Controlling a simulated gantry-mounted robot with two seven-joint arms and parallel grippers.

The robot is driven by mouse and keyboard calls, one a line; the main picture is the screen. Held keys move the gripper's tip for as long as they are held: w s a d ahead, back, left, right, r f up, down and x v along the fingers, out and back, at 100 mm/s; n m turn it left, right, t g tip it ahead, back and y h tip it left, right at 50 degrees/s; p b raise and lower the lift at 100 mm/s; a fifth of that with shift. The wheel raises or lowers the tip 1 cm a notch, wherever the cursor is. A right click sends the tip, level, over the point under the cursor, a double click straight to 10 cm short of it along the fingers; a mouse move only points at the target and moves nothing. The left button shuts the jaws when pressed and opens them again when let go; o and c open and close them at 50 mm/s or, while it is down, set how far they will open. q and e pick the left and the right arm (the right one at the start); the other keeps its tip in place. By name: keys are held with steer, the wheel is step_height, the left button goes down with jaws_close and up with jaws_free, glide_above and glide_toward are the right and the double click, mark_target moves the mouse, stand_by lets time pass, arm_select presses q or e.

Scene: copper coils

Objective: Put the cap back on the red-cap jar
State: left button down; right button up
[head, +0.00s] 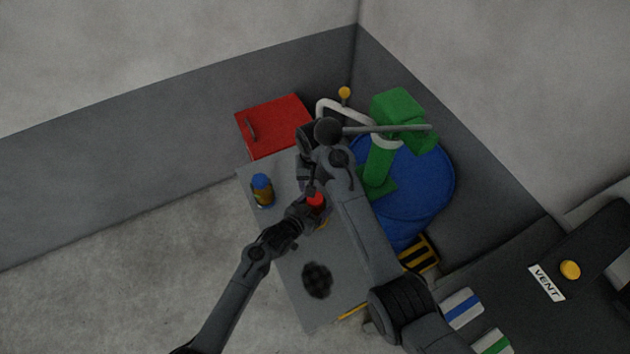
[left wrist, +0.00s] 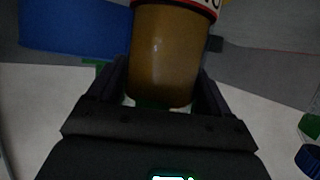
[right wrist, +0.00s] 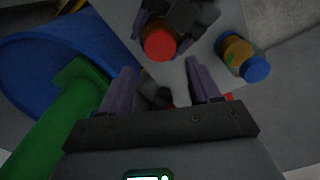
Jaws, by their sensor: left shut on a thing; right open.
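My left gripper (head: 305,209) is shut on an amber jar (left wrist: 165,55) above the grey table. In the left wrist view the jar is between the fingers, with a white and red band at the upper edge. A red cap (right wrist: 159,43) shows at the jar's top in the right wrist view, and in the head view (head: 316,200). I cannot tell whether it is seated. My right gripper (right wrist: 160,82) is open; its fingers point past the jar and are apart from the cap. In the head view its fingers are largely hidden by my arm.
A blue-capped amber jar (head: 262,190) stands at the table's (head: 285,240) left side. A dark round patch (head: 317,280) lies on the near part. A red box (head: 275,125) is behind; a blue drum (head: 425,190) with green parts (head: 380,160) stands to the right.

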mark_target(315, 208)
steer(key=shift+f, duration=3.9)
steer(key=c, duration=0.9)
steer(key=m, duration=1.3)
steer(key=shift+m, duration=0.4)
